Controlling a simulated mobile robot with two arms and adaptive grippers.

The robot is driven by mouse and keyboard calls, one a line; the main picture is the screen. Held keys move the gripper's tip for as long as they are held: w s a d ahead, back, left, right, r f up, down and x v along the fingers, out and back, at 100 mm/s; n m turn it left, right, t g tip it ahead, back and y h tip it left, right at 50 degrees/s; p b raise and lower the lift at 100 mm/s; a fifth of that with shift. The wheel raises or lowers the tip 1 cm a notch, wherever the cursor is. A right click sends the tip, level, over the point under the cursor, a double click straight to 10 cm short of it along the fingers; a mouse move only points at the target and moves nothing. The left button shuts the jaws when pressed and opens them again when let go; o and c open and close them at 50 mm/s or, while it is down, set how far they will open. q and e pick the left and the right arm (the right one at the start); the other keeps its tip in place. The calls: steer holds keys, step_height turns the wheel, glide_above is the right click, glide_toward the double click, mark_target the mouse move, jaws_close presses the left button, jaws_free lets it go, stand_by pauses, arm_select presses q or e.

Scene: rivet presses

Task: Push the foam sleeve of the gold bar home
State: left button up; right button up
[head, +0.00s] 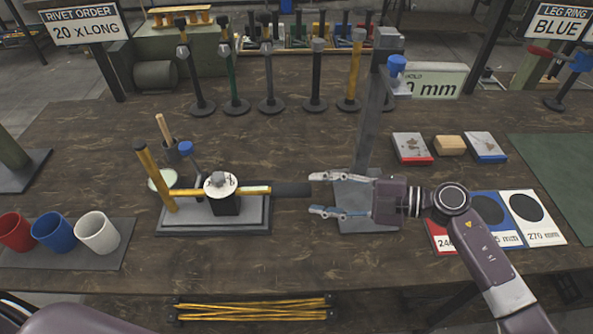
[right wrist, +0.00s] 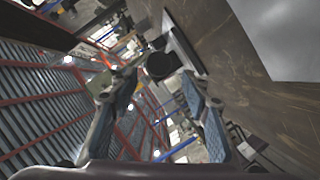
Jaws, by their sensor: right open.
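The gold bar (head: 255,190) lies level across a small black block on a grey base plate, under a round white-topped part (head: 221,184). The black foam sleeve (head: 292,189) is on the bar's right end, with gold showing to its left. My right gripper (head: 318,194) is open and empty just right of the sleeve's free end, one finger above and one below its line in the head view. In the right wrist view the sleeve's dark round end (right wrist: 160,65) faces me between the open fingers. Whether the fingers touch it I cannot tell. My left gripper is not in view.
A grey press column (head: 370,130) stands just behind my right gripper. A gold post (head: 155,180) leans at the fixture's left. Red, blue and white cups (head: 97,232) stand at the left. Size cards (head: 537,217) lie at the right.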

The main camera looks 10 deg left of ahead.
mark_target(309, 191)
steer(key=shift+w, duration=0.2)
steer(key=shift+a, duration=0.15)
steer(key=x, duration=0.3)
steer(key=shift+s+a+r+p, duration=0.15)
steer(key=shift+s+a+p, duration=0.1)
steer(key=shift+a+p, duration=0.1)
steer(key=x, duration=0.2)
steer(key=shift+a, duration=0.25)
steer(key=shift+w+a+f, duration=0.1)
steer(key=shift+a+f, duration=0.15)
steer(key=shift+a, duration=0.05)
steer(key=shift+a+f, duration=0.1)
steer(key=shift+a, duration=0.15)
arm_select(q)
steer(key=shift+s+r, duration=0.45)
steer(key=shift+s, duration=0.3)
arm_select(e)
jaws_close()
steer(key=shift+a, duration=0.1)
